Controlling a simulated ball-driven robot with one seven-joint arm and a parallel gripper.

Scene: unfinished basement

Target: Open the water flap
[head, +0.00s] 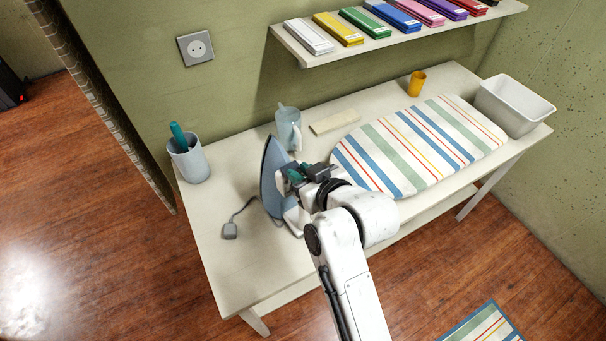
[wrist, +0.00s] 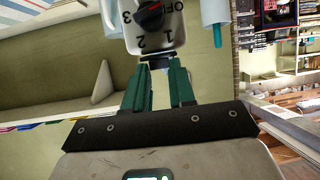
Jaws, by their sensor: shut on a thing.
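A blue-grey and white iron (head: 272,180) stands upright on the table, soleplate to the left in the head view. In the wrist view the iron's pale face (wrist: 165,42) shows a black dial with OFF, 1, 2 and 3. Below it a small dark tab, seemingly the water flap (wrist: 158,61), sits between the tips of my gripper (wrist: 161,70). The green fingers are shut on this tab. In the head view my gripper (head: 305,174) is at the iron's right side and hides part of it. I cannot tell how far the flap is open.
On the table (head: 240,267) are a blue jug (head: 288,128), a pen cup (head: 190,163), a yellow cup (head: 417,84), a striped ironing pad (head: 420,145) and a white bin (head: 514,103). The iron's plug (head: 230,231) lies left. A shelf (head: 400,38) hangs above.

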